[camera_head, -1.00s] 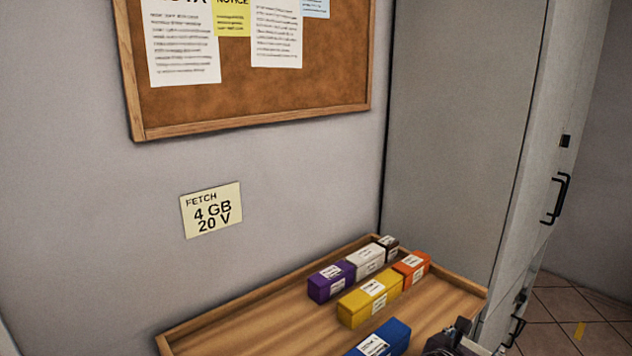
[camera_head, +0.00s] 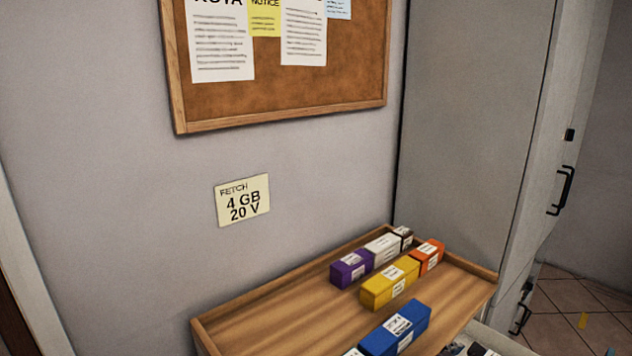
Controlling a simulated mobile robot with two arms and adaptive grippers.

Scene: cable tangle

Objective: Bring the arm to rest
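A small dark part of my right arm or gripper (camera_head: 468,346) shows at the bottom edge, right of the blue box (camera_head: 396,328). It is cut off by the frame, so its fingers cannot be made out. My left gripper is not in view.
A wooden tray (camera_head: 262,318) against the wall holds purple (camera_head: 351,269), yellow (camera_head: 389,284), white (camera_head: 383,247), orange (camera_head: 427,257) and blue boxes. A "FETCH 4 GB 20 V" note (camera_head: 242,201) and a cork board (camera_head: 285,98) hang above. A grey cabinet (camera_head: 475,130) stands at right.

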